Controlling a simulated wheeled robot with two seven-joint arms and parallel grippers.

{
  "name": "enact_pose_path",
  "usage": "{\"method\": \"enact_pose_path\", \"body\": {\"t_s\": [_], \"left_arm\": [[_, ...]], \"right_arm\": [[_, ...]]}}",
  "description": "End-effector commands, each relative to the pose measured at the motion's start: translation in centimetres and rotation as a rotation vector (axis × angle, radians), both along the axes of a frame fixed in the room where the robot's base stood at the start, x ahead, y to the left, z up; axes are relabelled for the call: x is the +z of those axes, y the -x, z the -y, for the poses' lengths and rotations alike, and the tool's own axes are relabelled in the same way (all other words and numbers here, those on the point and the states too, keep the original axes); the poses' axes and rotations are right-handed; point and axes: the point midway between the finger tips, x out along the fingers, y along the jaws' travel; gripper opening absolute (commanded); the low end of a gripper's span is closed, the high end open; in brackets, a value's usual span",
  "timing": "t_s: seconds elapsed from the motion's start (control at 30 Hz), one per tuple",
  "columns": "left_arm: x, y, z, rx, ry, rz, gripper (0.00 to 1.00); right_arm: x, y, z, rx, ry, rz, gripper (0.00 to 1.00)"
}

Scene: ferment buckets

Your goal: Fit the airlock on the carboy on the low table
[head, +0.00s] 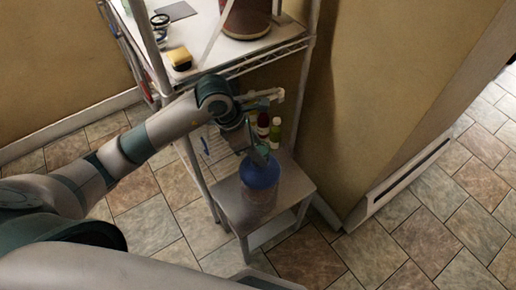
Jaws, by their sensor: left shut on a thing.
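The carboy (261,174) is a round blue vessel standing upright on the low grey table (234,212). My left gripper (258,156) points down right over the carboy's top and hides its neck. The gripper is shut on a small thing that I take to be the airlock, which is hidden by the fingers. I cannot tell whether the airlock touches the carboy's mouth. My right gripper is not in view.
A wire shelf unit stands behind, its white top (205,50) holding a yellow-black block (180,59) and a brown vessel (246,18). Red-capped (263,121) and green (275,134) bottles stand behind the carboy. A wall (375,100) rises to the right. Tiled floor in front is clear.

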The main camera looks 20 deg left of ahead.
Motion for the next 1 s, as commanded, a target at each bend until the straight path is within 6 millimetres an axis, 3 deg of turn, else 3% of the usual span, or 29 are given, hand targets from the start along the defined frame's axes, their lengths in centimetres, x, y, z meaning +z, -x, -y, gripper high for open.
{"method": "enact_pose_path", "body": {"t_s": [1.0], "left_arm": [[-0.38,-0.03,-0.03,0.000,0.000,0.000,0.16]], "right_arm": [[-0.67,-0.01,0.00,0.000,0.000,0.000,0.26]]}}
